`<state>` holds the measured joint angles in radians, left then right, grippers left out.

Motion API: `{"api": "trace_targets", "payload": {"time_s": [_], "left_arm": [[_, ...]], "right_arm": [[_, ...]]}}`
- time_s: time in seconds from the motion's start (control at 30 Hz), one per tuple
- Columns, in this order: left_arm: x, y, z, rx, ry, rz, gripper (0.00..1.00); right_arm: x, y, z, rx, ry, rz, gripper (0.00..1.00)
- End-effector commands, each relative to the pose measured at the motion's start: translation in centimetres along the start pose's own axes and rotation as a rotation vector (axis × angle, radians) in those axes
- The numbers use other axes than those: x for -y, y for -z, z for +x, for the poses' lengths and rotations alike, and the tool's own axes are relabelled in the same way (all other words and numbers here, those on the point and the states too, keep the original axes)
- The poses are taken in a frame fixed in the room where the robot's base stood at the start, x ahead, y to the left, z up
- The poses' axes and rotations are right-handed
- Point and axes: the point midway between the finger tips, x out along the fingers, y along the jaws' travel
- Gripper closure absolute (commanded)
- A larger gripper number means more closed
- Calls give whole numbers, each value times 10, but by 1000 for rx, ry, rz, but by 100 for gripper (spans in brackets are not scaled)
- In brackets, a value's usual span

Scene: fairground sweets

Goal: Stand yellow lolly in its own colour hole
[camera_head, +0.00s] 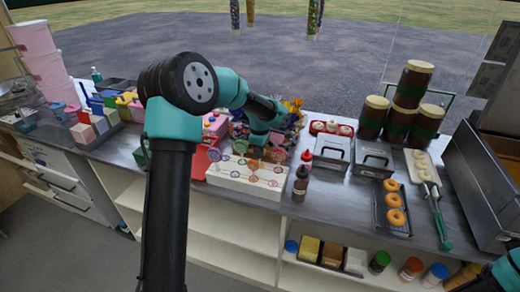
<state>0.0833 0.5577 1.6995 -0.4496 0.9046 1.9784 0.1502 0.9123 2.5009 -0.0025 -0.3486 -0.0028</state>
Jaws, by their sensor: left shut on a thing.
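A white lolly stand (243,183) with coloured rings around its holes sits at the front edge of the counter. My left gripper (258,146) reaches down over the back of the stand. It is shut on a small lolly whose colour is hard to make out; an orange-yellow patch shows just below the fingers. I cannot pick out the yellow ring surely. My right gripper is out of view.
Metal bins (373,158), a doughnut tray (391,208) and stacked brown jars (411,90) are further right.

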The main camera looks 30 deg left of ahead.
Motion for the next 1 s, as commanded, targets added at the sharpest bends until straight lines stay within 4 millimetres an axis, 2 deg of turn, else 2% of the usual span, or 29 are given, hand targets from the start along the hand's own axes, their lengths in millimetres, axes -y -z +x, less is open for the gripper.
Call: {"api": "trace_targets", "payload": {"time_s": [0.3,0.33,0.6,0.63,0.8,1.0], "left_arm": [[0,0,2,0,0,0,100],[0,0,2,0,0,0,83],[0,0,2,0,0,0,57],[0,0,2,0,0,0,54],[0,0,2,0,0,0,53],[0,0,2,0,0,0,34]], "right_arm": [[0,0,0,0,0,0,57],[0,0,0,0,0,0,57],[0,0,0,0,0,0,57],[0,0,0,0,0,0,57],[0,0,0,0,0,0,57],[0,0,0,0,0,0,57]]}}
